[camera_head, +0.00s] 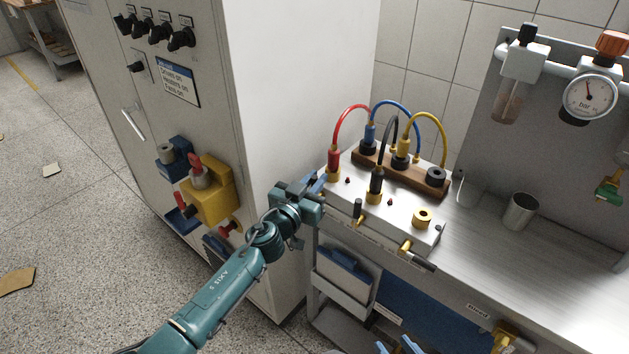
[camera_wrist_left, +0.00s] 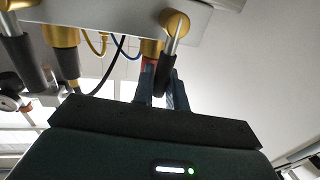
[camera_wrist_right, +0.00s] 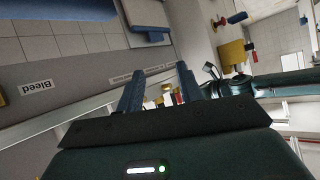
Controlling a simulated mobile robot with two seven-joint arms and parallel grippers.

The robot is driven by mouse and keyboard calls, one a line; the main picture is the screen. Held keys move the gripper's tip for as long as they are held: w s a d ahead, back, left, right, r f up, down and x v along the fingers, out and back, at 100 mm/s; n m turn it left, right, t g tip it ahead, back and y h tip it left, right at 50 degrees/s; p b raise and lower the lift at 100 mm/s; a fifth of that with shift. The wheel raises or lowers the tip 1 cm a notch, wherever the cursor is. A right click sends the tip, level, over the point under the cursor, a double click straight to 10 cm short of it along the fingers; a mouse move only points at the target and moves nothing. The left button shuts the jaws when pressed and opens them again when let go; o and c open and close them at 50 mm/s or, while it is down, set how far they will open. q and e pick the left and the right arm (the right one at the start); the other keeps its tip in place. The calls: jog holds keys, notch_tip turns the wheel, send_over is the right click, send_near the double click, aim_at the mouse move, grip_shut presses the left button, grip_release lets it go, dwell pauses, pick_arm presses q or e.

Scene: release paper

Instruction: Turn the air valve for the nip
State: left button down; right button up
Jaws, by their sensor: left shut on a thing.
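A grey valve box (camera_head: 395,225) stands on the left end of the metal bench, with brass-fitted levers with black handles along its front. The middle lever (camera_head: 357,209) stands upright and the right lever (camera_head: 415,256) slants down to the right. My left gripper (camera_head: 318,185) is at the box's left front corner. In the left wrist view its fingers (camera_wrist_left: 163,92) are shut on the black handle of the end lever (camera_wrist_left: 168,60). In the head view this lever is mostly hidden by the gripper. My right gripper (camera_wrist_right: 160,90) is open and empty, below the bench front. I cannot read the valve labels.
Red, blue, black and yellow hoses (camera_head: 432,125) loop above the box to a wooden block (camera_head: 425,178). A white cabinet (camera_head: 285,90) stands close to the left. A metal cup (camera_head: 520,210) and a pressure gauge (camera_head: 590,96) are at the right.

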pick_arm(q)
jog(key=shift+f, duration=0.1)
pick_arm(e)
jog(key=shift+f, duration=0.1)
